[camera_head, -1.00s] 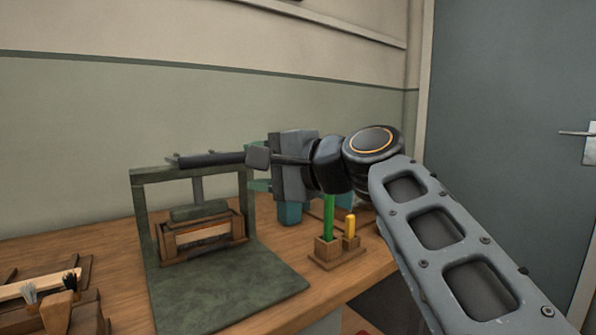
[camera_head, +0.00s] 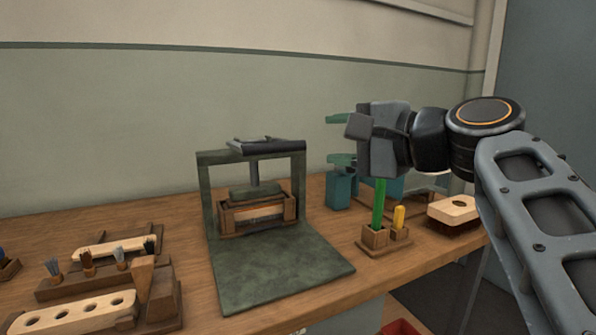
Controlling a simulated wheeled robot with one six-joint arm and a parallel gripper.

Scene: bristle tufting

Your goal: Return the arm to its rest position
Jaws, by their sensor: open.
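My gripper (camera_head: 352,128) is at the right of the head view, raised above the bench and pointing left. Its dark grey wrist and my arm's grey links come in from the right edge. It is open, and I see nothing held in it. Below it, a green handle (camera_head: 378,205) and a yellow handle (camera_head: 399,217) stand upright in a small wooden holder (camera_head: 375,238). Teal parts (camera_head: 341,190) stand behind the gripper and are partly hidden by it.
A green press (camera_head: 203,190) holding a wooden box (camera_head: 232,224) stands mid-bench. A drilled wooden block (camera_head: 75,313) and bristle tufts (camera_head: 87,261) in a rack are at left. The bench front (camera_head: 190,300) is partly clear.

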